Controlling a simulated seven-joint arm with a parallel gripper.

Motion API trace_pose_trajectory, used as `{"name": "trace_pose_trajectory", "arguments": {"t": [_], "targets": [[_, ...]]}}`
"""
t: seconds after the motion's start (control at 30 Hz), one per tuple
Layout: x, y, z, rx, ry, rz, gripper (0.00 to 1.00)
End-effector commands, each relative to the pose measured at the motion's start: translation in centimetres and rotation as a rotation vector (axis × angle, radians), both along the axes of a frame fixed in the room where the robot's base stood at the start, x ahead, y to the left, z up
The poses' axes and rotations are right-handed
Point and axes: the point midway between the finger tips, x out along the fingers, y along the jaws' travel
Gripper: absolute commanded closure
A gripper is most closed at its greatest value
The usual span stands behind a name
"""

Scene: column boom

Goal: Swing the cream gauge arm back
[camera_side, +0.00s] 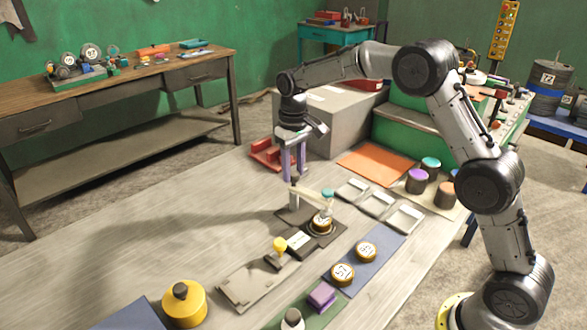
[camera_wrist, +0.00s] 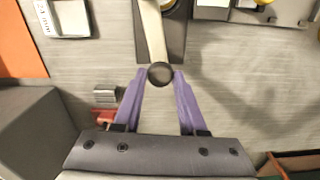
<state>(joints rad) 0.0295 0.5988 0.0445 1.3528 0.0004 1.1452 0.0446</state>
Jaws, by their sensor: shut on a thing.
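The cream gauge arm (camera_side: 311,193) stretches above a dark base (camera_side: 290,215), with a teal piece (camera_side: 328,194) at its right end. A numbered round disc (camera_side: 322,224) sits below that end. In the wrist view the cream arm (camera_wrist: 153,35) runs up the picture from a dark round knob (camera_wrist: 160,73). My gripper (camera_side: 294,178) points down at the arm's left end. In the wrist view its purple fingertips (camera_wrist: 161,76) are on both sides of the knob, shut on it. The pivot under the knob is hidden.
Small open trays (camera_side: 378,204) stand just right of the gauge arm. Two numbered discs lie on a blue mat (camera_side: 385,247). A grey box (camera_side: 345,115) and red parts (camera_side: 268,155) stand behind my gripper. The table's left part (camera_side: 180,235) is clear.

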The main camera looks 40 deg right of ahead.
Motion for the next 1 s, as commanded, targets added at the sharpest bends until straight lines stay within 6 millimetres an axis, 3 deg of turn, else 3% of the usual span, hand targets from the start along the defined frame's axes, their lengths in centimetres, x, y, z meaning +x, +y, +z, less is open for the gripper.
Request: {"name": "trace_pose_trajectory", "arguments": {"t": [1.0], "targets": [[-0.04,0.26,0.14,-0.002,-0.003,0.956,1.0]]}}
